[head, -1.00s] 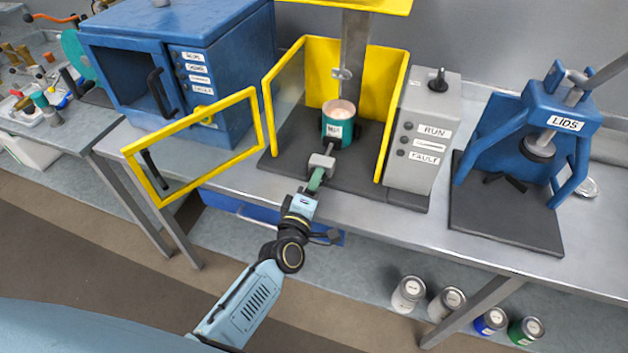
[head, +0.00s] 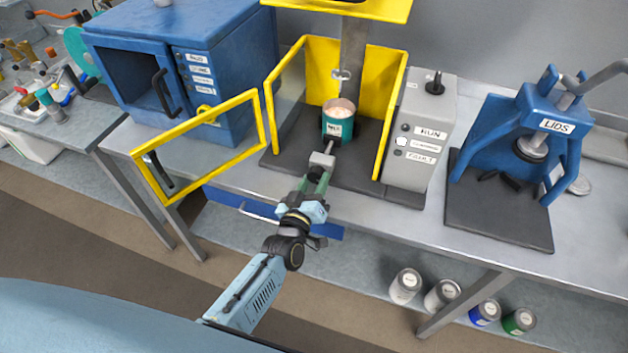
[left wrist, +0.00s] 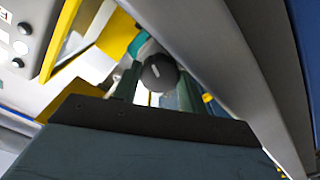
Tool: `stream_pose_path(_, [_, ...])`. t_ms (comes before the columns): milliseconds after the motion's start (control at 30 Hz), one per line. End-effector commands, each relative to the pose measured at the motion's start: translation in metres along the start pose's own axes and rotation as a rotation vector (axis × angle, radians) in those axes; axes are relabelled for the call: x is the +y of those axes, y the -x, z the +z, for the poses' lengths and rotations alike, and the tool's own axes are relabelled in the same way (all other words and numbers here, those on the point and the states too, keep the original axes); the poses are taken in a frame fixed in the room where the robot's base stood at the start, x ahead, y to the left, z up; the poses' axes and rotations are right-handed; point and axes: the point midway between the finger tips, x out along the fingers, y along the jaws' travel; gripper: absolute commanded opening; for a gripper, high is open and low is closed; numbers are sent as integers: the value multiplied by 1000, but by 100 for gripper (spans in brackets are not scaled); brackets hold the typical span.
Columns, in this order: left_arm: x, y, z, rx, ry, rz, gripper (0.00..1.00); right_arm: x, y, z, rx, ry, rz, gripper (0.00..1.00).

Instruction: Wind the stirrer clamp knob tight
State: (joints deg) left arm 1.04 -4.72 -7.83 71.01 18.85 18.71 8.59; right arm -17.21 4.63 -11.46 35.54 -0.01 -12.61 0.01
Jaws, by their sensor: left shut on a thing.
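The stirrer stands in a yellow-framed guard (head: 392,110). A teal tin (head: 338,128) with a pale top stands on its dark base, and a grey clamp block (head: 322,160) with a thin rod is in front of it. My left gripper (head: 317,178) reaches up to the block from the front, with its two green fingers seen side by side. In the left wrist view a dark round knob (left wrist: 158,73) with a white mark sits between the fingers, and the gripper is shut on it. In the head view the knob is mostly hidden. My right gripper does not show.
The yellow guard door (head: 205,145) is swung open to the left of my arm. A grey control box (head: 420,130) stands right of the guard. A blue LIDS press (head: 520,135) is farther right, and a blue oven (head: 180,70) is at left. Several tins stand below the bench.

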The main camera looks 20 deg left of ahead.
Motion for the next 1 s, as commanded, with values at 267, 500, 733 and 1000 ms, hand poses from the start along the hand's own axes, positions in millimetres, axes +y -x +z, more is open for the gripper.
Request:
stream_pose_path(267, [-1, 0, 0, 0, -73, -1, 19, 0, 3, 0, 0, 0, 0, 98])
stream_pose_path(500, [-1, 0, 0, 0, -85, -1, 19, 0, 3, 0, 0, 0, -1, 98])
stream_pose_path(733, [-1, 0, 0, 0, -84, -1, 19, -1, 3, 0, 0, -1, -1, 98])
stream_pose_path(1000, [0, 0, 0, 0, -83, -1, 64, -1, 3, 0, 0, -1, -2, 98])
